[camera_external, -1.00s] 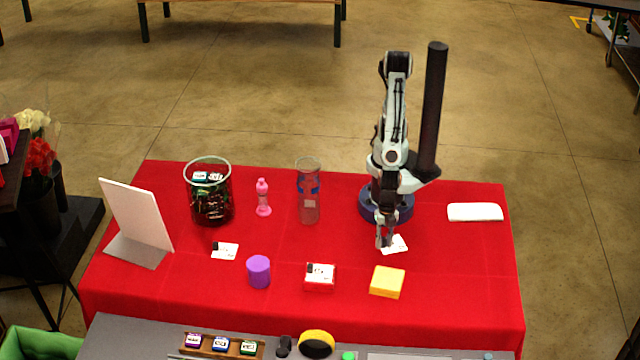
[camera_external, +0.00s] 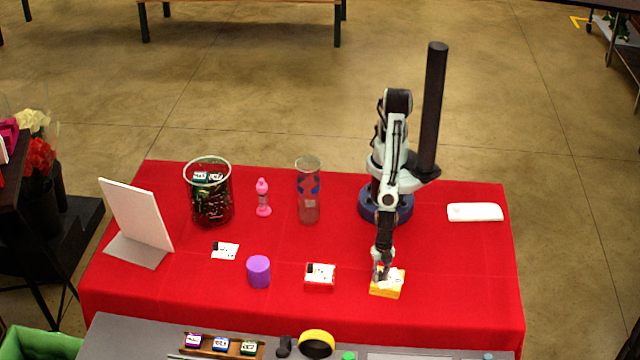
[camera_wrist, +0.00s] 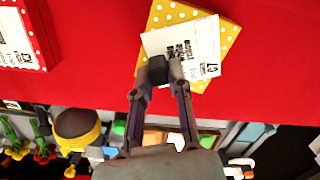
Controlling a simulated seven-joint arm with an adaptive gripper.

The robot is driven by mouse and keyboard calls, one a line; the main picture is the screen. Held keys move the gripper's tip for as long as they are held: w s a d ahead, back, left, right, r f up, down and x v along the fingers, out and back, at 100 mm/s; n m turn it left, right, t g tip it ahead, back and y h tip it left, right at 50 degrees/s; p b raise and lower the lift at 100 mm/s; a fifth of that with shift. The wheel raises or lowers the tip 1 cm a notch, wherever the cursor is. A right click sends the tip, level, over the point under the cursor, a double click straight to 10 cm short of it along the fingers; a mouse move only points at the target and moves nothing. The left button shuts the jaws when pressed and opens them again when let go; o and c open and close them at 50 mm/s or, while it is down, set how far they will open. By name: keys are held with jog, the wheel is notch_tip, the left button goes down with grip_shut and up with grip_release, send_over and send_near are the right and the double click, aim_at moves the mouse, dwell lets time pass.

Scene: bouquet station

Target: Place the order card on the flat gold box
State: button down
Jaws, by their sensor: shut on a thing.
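The flat gold box (camera_external: 385,291) lies on the red cloth at the front right of the table. In the wrist view it shows as a yellow box with white dots (camera_wrist: 223,38). The white order card (camera_wrist: 196,46) with dark print is over the box in that view and covers much of its top. My gripper (camera_external: 382,274) is at the box, and in the wrist view its fingertips (camera_wrist: 165,72) are shut on the card's near edge. I cannot tell whether the card touches the box top.
A red dotted box (camera_external: 319,284) with a card on it stands to the left. A purple cylinder (camera_external: 258,271) and another card (camera_external: 225,251) lie farther left. A grey counter (camera_external: 130,335) runs along the front. The cloth right of the gold box is clear.

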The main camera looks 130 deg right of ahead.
aim_at(382, 276)
jog(key=c, duration=1.1)
grip_release()
jog(key=shift+o, duration=0.2)
jog(key=shift+r, duration=0.1)
notch_tip(382, 276, up, 12)
jog(key=s+d+r+m, duration=0.2)
jog(key=d+r+m, duration=0.2)
jog(key=d, duration=0.4)
jog(key=s+d+r+m, duration=0.1)
jog(key=d+r+m, duration=0.25)
jog(key=d, duration=0.35)
jog(key=s+d+r+m, duration=0.1)
jog(key=s+d+m, duration=0.4)
jog(key=s, duration=0.3)
jog(key=shift+s+d+r+y, duration=0.25)
jog(key=shift+d+y, duration=0.15)
jog(key=shift+d, duration=0.45)
